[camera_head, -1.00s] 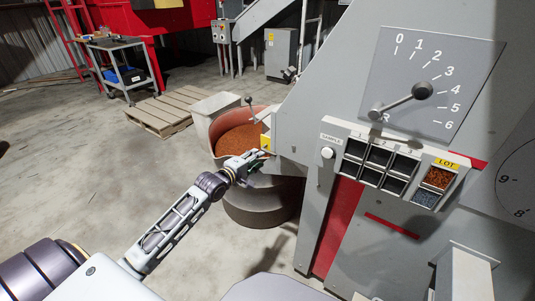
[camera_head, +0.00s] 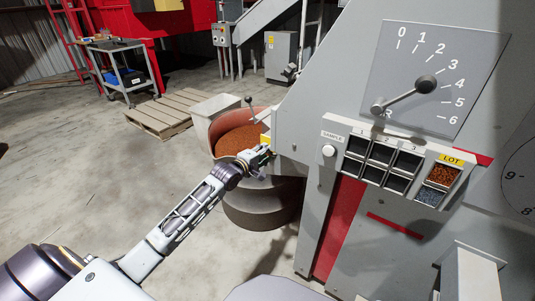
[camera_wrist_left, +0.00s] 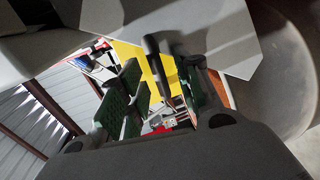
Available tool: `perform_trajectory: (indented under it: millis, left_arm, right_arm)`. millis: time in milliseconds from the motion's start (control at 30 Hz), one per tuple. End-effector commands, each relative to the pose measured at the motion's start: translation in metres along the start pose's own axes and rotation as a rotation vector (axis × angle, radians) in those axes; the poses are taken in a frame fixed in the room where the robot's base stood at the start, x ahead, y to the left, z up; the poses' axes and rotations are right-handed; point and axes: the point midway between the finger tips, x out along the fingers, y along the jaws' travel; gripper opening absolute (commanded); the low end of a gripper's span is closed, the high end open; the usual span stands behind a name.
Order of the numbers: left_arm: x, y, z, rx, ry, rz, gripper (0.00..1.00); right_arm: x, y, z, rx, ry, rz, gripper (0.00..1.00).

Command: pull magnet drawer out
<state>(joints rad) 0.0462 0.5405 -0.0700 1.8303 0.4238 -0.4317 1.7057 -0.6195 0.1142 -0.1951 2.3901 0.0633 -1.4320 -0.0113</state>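What appears to be the magnet drawer is the yellow-fronted part (camera_head: 265,138) on the machine's left side, beside the red bin; the head view shows only a sliver of it. The left wrist view shows a yellow plate (camera_wrist_left: 133,62) with a dark bar-like handle (camera_wrist_left: 157,62) in front. My left gripper (camera_head: 263,157) is at this part. In the left wrist view, its green-padded fingers (camera_wrist_left: 163,95) are apart, with the dark bar between them in the picture. I cannot tell whether they touch it. My right gripper is out of view.
A red-rimmed bin (camera_head: 216,138) of copper-coloured granules stands just behind the gripper. The grey machine (camera_head: 330,90) is to the right, with a lever (camera_head: 405,99) and sample compartments (camera_head: 381,153). A pallet (camera_head: 160,121) lies behind left; the left floor is clear.

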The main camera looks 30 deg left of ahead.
Motion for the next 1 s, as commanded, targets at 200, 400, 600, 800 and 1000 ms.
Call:
perform_trajectory:
  millis: [200, 400, 600, 800, 1000]
  left_arm:
    - [0.013, -0.001, 0.0, 0.001, 0.0, 0.0, 0.33]
    - [0.018, 0.0, 0.0, 0.002, 0.0, 0.001, 0.33]
    - [0.018, 0.0, 0.0, 0.002, 0.0, 0.0, 0.33]
    - [0.018, 0.0, 0.0, 0.001, 0.0, 0.0, 0.23]
    - [0.018, 0.0, 0.0, 0.001, 0.0, 0.0, 0.0]
  right_arm:
    - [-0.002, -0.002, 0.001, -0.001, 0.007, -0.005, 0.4]
    - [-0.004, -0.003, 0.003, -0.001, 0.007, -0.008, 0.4]
    - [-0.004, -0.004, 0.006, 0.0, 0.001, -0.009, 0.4]
    - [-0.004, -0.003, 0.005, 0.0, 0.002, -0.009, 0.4]
    - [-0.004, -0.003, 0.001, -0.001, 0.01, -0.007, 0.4]
